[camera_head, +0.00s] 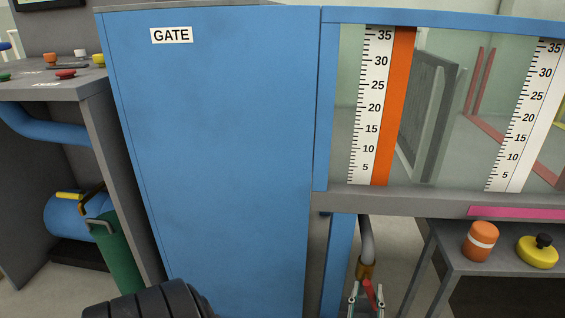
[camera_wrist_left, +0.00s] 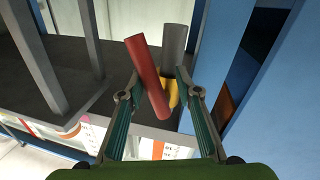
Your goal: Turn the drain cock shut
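The drain cock has a brass body (camera_head: 366,268) at the lower end of a grey pipe (camera_head: 367,240) under the flume, with a red lever (camera_head: 370,291). In the left wrist view the red lever (camera_wrist_left: 148,75) lies slanted across the front of the pipe (camera_wrist_left: 174,45), partly covering the yellow brass body (camera_wrist_left: 172,95). My left gripper (camera_head: 367,299) is open, with one finger on each side of the lever. In the left wrist view a gap shows between the lever and the right finger; contact with the left finger is unclear. My right gripper is not in view.
A blue cabinet marked GATE (camera_head: 215,150) stands left of the cock. The glass flume with rulers (camera_head: 372,105) is above it. A low grey table (camera_head: 470,265) to the right bears an orange jar (camera_head: 481,241) and a yellow object (camera_head: 537,254). A green cylinder (camera_head: 117,255) stands far left.

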